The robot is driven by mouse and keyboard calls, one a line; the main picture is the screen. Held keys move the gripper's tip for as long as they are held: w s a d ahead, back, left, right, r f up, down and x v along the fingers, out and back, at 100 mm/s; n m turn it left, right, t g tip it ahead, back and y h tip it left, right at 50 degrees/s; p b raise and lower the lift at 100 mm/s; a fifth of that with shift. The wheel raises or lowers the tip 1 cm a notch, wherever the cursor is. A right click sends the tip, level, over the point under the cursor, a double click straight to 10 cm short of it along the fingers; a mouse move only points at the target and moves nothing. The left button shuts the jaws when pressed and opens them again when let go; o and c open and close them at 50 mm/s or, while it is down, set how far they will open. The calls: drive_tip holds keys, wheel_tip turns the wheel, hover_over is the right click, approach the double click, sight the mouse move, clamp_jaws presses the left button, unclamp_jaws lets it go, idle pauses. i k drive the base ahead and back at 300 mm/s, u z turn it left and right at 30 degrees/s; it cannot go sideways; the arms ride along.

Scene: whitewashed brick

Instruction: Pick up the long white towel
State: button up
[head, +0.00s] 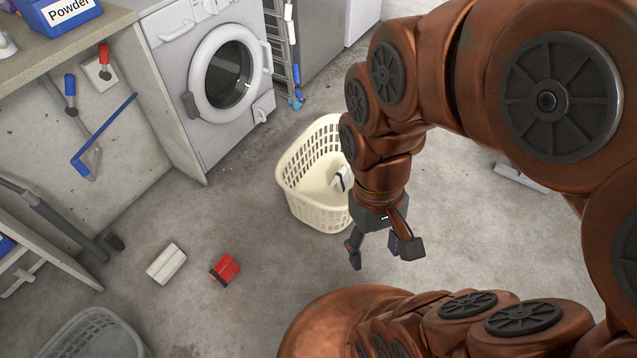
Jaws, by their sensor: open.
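A white oblong item (166,263), which looks like a folded towel with a dark line along it, lies flat on the concrete floor at lower left. A second, partly hidden white item with a dark edge (342,178) is inside the cream laundry basket (318,213). I cannot tell for sure which of them is the long towel. My gripper (383,248) is open and empty, pointing down in front of the basket, to the right of the white oblong item and apart from it.
A red item (225,269) lies beside the white one. Another basket (95,335) stands at the bottom left edge. A washing machine (205,75), a counter with a blue powder box (62,14) and a drying rack (285,45) stand behind.

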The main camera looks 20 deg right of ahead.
sight(173, 259)
drive_tip(key=u, duration=0.05)
drive_tip(key=i, duration=0.95)
drive_tip(key=u, duration=2.45)
